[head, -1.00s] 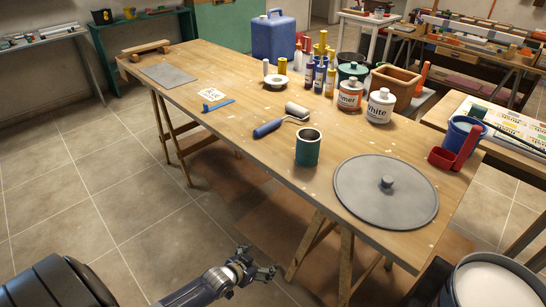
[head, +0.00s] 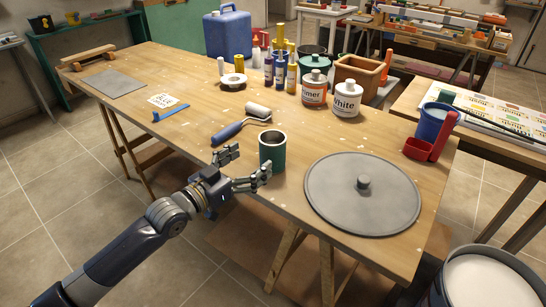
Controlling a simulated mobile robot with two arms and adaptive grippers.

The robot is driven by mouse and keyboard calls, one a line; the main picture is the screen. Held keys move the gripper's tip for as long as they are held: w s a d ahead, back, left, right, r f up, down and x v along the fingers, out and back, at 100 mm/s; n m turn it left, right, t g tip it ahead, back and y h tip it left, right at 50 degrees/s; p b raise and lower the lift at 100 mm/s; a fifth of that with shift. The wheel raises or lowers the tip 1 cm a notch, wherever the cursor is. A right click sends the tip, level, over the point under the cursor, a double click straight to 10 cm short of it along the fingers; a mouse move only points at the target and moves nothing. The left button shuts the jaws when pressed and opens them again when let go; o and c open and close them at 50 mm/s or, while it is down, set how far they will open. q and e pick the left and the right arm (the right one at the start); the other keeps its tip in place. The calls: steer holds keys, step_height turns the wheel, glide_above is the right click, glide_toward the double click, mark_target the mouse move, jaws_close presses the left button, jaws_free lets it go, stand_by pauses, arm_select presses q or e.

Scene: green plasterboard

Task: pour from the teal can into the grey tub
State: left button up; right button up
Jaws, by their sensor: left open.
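The teal can (head: 272,152) stands upright and open-topped near the front edge of the wooden table. My left gripper (head: 245,165) is open and empty, just left of the can and in front of it. One fingertip overlaps the can's lower left side in the picture; I cannot tell whether it touches. The grey tub (head: 490,249) is cut off at the bottom right, beyond the table's front right corner, with a white surface inside. My right gripper is not in view.
A large round grey lid (head: 330,205) lies right of the can. A paint roller (head: 240,128) lies behind and left of it. Primer (head: 314,88) and white (head: 346,98) bottles stand further back.

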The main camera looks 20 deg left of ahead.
mark_target(263, 151)
arm_select(q)
steer(key=x, duration=0.4)
steer(key=shift+w+d, duration=0.1)
steer(key=shift+w, duration=0.25)
steer(key=x, duration=0.4)
steer(key=shift+w+f+p, duration=0.1)
steer(key=shift+f+p, duration=0.15)
steer(key=shift+p, duration=0.05)
steer(key=shift+w, duration=0.3)
steer(key=c, duration=0.3)
steer(key=shift+r, duration=0.1)
steer(key=c, duration=1.5)
steer(key=shift+c, duration=0.2)
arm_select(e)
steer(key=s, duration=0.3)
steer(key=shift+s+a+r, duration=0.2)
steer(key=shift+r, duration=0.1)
